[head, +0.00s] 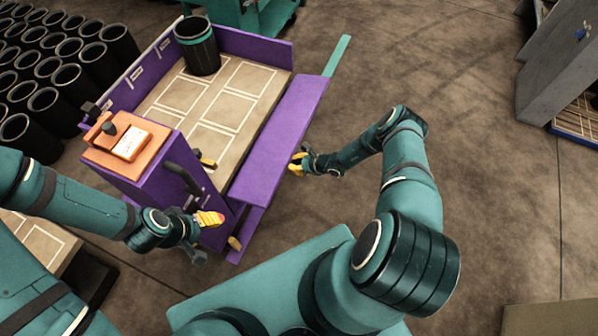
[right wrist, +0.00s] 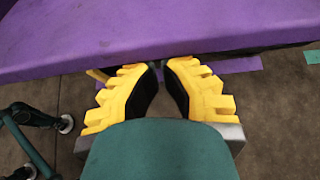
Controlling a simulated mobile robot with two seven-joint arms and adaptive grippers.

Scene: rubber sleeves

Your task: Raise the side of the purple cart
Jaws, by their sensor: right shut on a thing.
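The purple cart (head: 215,183) stands in front of me with a flat bed marked with white rectangles. Its near-right side panel (head: 281,137) shows its broad purple face, sloping along the bed's edge. The panel fills the top of the right wrist view (right wrist: 160,35). My right gripper (head: 297,163) is at the panel's outer edge, shut on it. Its yellow fingers (right wrist: 163,68) meet the panel's lower edge, and their tips are partly hidden there. My left gripper (head: 212,219), with yellow fingers, is by the cart's near end; its opening is unclear.
A black bin with a teal band (head: 197,46) stands on the bed's far end. An orange-topped console (head: 125,143) is at the cart's near-left end. Several black bins (head: 67,85) crowd the left. A grey cabinet (head: 555,75) stands far right. The floor right of the cart is open.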

